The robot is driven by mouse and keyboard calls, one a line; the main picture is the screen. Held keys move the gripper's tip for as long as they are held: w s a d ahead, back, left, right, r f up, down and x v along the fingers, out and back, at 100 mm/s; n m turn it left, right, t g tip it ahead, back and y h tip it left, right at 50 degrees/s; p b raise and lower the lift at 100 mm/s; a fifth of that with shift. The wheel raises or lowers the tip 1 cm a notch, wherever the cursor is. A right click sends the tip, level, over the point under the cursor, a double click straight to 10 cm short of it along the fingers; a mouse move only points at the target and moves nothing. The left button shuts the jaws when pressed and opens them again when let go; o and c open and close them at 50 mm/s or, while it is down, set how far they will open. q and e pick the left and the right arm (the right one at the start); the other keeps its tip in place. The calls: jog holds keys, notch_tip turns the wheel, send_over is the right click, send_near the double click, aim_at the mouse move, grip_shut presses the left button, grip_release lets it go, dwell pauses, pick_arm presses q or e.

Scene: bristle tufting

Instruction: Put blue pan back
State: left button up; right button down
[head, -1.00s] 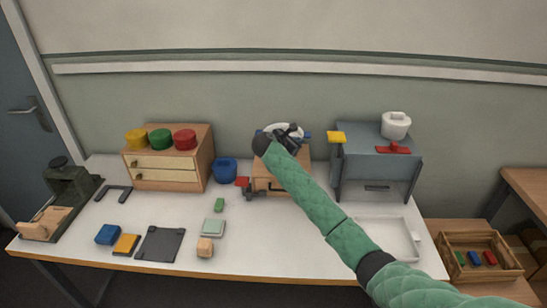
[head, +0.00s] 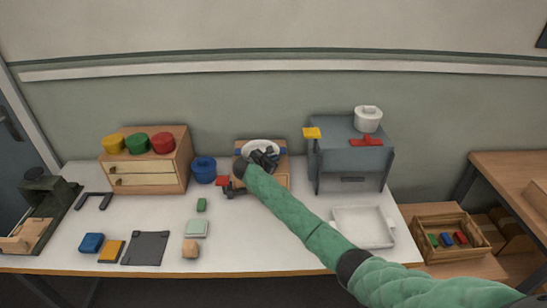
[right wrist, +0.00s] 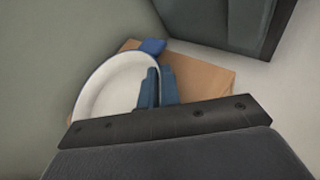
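A round blue pan (head: 204,169) stands on the white table in the head view, right of the drawer cabinet (head: 183,172). A white dish with a thin blue rim (head: 250,147) sits on a wooden box (head: 278,172); it also shows in the right wrist view (right wrist: 103,88). My right gripper (head: 265,156) is at the dish's near right edge, apart from the blue pan. In the right wrist view its fingers (right wrist: 159,86) are close together over the dish's right side, with nothing visible between them. Contact with the dish cannot be told. My left gripper is out of view.
Yellow, green and red round pans (head: 137,143) stand on the cabinet, with bare top at its edges. A grey stand (head: 348,160) holds a white pot (head: 368,119). A white tray (head: 362,229) lies front right. Small blocks and a dark plate (head: 146,248) lie at the front.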

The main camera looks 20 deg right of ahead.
jog(key=shift+r, duration=0.1)
jog(key=c, duration=1.6)
grip_release()
jog(key=shift+a, duration=0.1)
